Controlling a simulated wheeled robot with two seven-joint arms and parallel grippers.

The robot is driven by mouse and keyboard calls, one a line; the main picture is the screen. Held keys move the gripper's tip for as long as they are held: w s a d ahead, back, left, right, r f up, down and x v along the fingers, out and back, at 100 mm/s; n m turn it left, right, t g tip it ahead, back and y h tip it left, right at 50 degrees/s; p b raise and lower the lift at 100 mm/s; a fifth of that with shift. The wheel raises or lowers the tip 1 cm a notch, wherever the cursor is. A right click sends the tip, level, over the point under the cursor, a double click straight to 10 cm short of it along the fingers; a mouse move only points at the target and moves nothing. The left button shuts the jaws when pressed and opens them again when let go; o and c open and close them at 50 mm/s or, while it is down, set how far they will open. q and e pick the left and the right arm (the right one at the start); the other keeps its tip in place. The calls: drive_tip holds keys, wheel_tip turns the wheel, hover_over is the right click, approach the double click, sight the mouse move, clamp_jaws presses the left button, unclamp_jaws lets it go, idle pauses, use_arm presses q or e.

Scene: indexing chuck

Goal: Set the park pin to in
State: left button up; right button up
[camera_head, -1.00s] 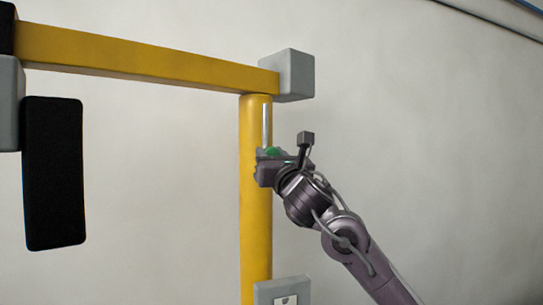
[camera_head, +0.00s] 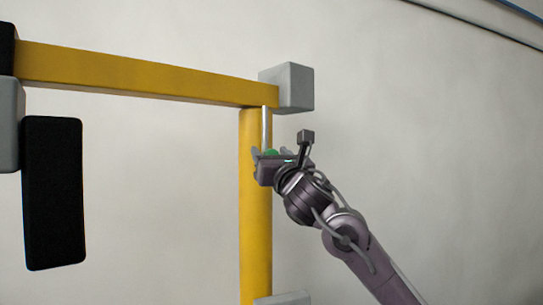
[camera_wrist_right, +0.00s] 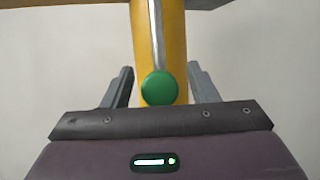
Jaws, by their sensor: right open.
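The park pin appears to be the round green knob (camera_wrist_right: 160,88) with a silver rod rising above it, in front of the yellow post. In the head view the green knob (camera_head: 271,153) is partly hidden by my right gripper (camera_head: 270,152), and the rod shows above it. In the right wrist view my right gripper (camera_wrist_right: 162,85) is open, with one finger on each side of the knob. Gaps show between the knob and both fingers; how deep it sits between them is hard to tell. My left gripper is not in view.
A yellow beam (camera_head: 140,74) runs across the top to a grey block (camera_head: 288,87) above the post (camera_head: 255,220). A black panel (camera_head: 53,193) hangs at the left. A grey box (camera_head: 283,299) shows at the bottom edge.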

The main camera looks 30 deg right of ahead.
drive_tip(key=shift+s+f, duration=0.2)
drive_tip(key=b+v, duration=0.4)
drive_tip(key=v, duration=0.3)
drive_tip(key=shift+s, duration=0.2)
drive_tip(key=shift+a, duration=0.1)
